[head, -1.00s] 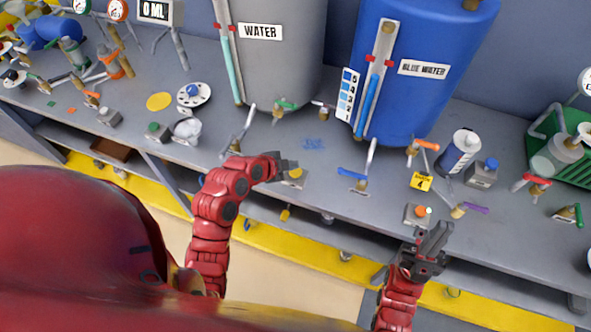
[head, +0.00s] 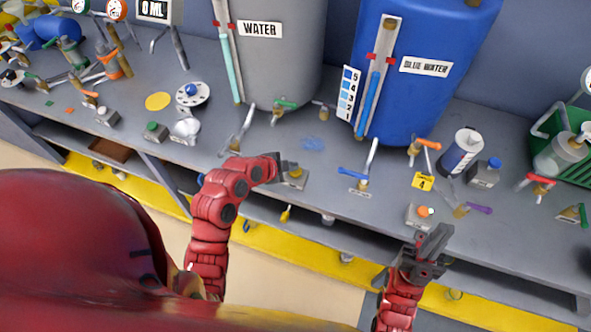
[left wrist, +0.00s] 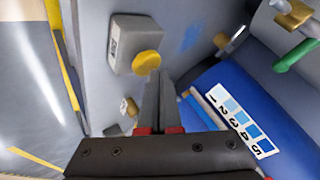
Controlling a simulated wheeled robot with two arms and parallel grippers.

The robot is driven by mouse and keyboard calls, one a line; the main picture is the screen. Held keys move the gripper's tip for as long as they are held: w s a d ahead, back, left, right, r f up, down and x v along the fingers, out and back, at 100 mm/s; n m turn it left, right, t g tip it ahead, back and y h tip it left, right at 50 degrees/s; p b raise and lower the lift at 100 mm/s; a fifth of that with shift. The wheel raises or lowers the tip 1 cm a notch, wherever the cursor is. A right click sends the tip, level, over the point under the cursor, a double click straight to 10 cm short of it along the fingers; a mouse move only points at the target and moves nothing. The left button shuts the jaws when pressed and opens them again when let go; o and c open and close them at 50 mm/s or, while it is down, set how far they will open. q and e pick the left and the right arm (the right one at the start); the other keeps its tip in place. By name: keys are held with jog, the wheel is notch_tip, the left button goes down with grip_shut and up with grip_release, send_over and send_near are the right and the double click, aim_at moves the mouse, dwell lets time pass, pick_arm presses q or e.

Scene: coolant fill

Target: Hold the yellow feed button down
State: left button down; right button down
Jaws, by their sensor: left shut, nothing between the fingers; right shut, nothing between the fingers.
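The yellow feed button (head: 295,173) sits on a small grey box (head: 295,181) near the front edge of the bench. In the left wrist view the round yellow button (left wrist: 147,63) stands out from the box (left wrist: 125,45). My left gripper (head: 283,167) is shut and empty, at the left side of the button. In the left wrist view its closed fingertips (left wrist: 159,74) overlap the button's lower right edge. I cannot tell whether they touch it or whether it is pressed. My right gripper (head: 440,238) is shut and empty, in front of the box with an orange button (head: 425,211).
The grey water tank (head: 275,60) and the blue water tank (head: 430,90) stand behind. A blue-handled valve (head: 355,174) is right of the feed button. A yellow-handled valve (head: 286,214) is below the bench edge. The bench between the feed button and tanks is mostly clear.

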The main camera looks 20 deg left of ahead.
aim_at(292, 173)
pick_arm(q)
jog(key=shift+f+b, duration=0.55)
jog(key=shift+b, duration=0.05)
dwell(0.4)
jog(key=shift+r, duration=0.15)
dwell(2.8)
jog(key=shift+r, duration=0.8)
jog(key=shift+r+p, duration=0.75)
jog(key=shift+r, duration=1.8)
